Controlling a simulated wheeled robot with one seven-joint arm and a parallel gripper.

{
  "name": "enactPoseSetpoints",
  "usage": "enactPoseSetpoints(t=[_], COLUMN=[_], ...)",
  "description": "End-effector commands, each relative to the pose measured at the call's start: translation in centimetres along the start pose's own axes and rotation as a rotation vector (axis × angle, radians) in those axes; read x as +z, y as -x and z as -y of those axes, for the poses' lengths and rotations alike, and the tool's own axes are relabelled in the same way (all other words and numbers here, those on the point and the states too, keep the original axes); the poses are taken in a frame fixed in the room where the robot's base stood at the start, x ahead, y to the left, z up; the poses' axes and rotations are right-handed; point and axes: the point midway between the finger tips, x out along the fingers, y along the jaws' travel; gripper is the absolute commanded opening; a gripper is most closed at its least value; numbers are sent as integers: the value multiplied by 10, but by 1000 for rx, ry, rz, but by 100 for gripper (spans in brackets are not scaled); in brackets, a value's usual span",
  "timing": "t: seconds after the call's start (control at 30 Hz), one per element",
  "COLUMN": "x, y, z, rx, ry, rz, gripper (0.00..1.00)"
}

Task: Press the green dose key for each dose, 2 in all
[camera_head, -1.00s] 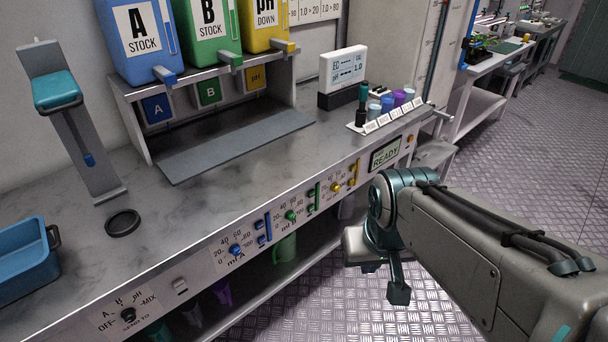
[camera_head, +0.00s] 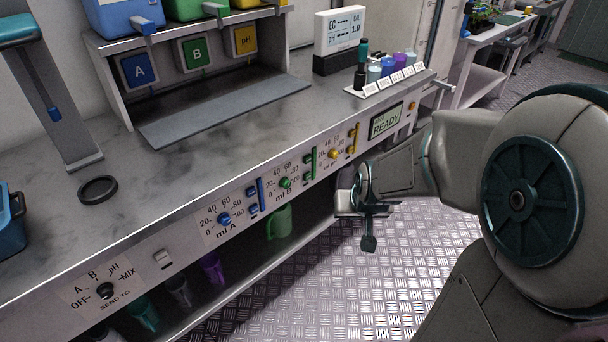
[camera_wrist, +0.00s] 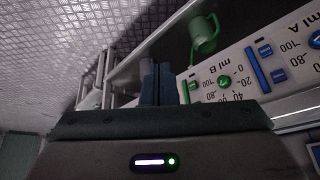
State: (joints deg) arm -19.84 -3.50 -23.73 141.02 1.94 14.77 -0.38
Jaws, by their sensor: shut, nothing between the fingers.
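The green dose panel, ml B, has a green dial (camera_head: 285,183), small green keys (camera_head: 308,175) and a tall green bar (camera_head: 314,160) on the bench front. In the wrist view, which is upside down, the green dial (camera_wrist: 225,82) and a green key (camera_wrist: 194,86) show to the right of my fingers. My gripper (camera_wrist: 158,82) is shut and empty, with its fingers pointing toward the bench front. In the head view my gripper (camera_head: 350,204) is right of and below the green keys, apart from the panel. Which green key is the dose key is too small to read.
Blue ml A controls (camera_head: 224,219) lie to the left and yellow controls (camera_head: 334,153) to the right. The display (camera_head: 386,121) reads READY. A green jug (camera_head: 279,222) stands on the lower shelf. The floor (camera_head: 300,290) before the bench is clear.

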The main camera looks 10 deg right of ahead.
Motion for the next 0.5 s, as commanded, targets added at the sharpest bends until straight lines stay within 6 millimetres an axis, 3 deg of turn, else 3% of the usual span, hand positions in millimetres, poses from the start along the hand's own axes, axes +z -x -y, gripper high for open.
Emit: enactPoseSetpoints(t=[0.03, 0.2, 0.33, 0.5], x=[7, -3, -14, -36], y=[-45, -128, -177, -216], z=[-5, -29, -46, -56], rx=[28, 147, 258, 404], ry=[7, 49, 128, 295], rz=[-25, -171, -310, -529], gripper=[0, 0, 0, 0])
